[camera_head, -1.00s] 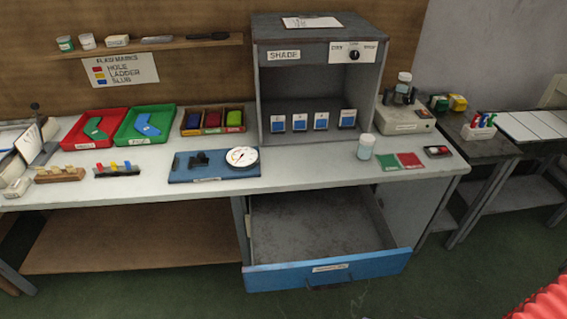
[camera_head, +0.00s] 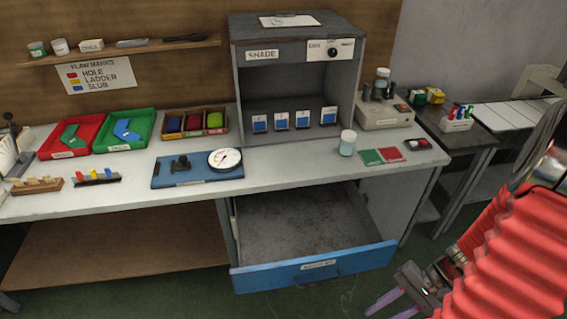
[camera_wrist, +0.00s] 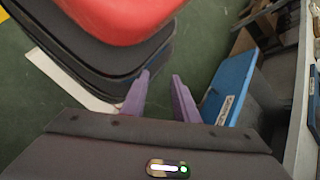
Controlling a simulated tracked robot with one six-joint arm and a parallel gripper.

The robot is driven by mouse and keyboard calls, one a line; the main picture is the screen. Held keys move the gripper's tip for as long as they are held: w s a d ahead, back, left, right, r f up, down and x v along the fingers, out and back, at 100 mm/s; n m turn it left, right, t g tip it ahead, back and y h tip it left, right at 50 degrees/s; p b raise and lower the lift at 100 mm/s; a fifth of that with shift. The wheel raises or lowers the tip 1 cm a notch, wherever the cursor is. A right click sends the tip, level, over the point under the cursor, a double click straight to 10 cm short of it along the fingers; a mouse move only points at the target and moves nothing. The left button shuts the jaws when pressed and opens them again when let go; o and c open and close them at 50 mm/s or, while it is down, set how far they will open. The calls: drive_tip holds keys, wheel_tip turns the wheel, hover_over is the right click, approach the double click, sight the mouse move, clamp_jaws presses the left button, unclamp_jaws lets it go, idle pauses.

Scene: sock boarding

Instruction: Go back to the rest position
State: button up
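My gripper (camera_head: 385,305) is at the lower right of the head view, in front of the open drawer and apart from it. Its two purple fingers stand apart with nothing between them; the wrist view shows the same open fingers (camera_wrist: 160,100) above the green floor. The blue-fronted drawer (camera_head: 315,267) under the bench is pulled out and looks empty inside. Its blue front (camera_wrist: 230,88) also shows in the wrist view, to the right of the fingers. My red-sleeved arm fills the right edge of the head view.
The bench (camera_head: 285,182) carries red (camera_head: 50,150) and green (camera_head: 142,140) trays with sock shapes, a blue gauge board (camera_head: 175,176), a jar (camera_head: 347,143) and a grey shade cabinet (camera_head: 238,90). A side table (camera_head: 465,145) stands at right. Green floor (camera_head: 340,302) is free in front.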

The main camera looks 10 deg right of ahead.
drive_tip(key=w+a+r+n+t+h, duration=0.2)
drive_tip(key=a+r+n+h, duration=0.1)
drive_tip(key=r, duration=0.6)
drive_tip(key=w+a+r+n+t+h, duration=0.2)
drive_tip(key=a+r, duration=0.3)
drive_tip(key=r, duration=0.5)
drive_tip(key=w+a+r+n+t+h, duration=0.2)
drive_tip(key=a+r+n, duration=0.3)
drive_tip(key=r, duration=0.4)
drive_tip(key=shift+w+r+t+h, duration=0.15)
drive_tip(key=shift+r+t+h, duration=0.2)
drive_tip(key=shift+h, duration=0.45)
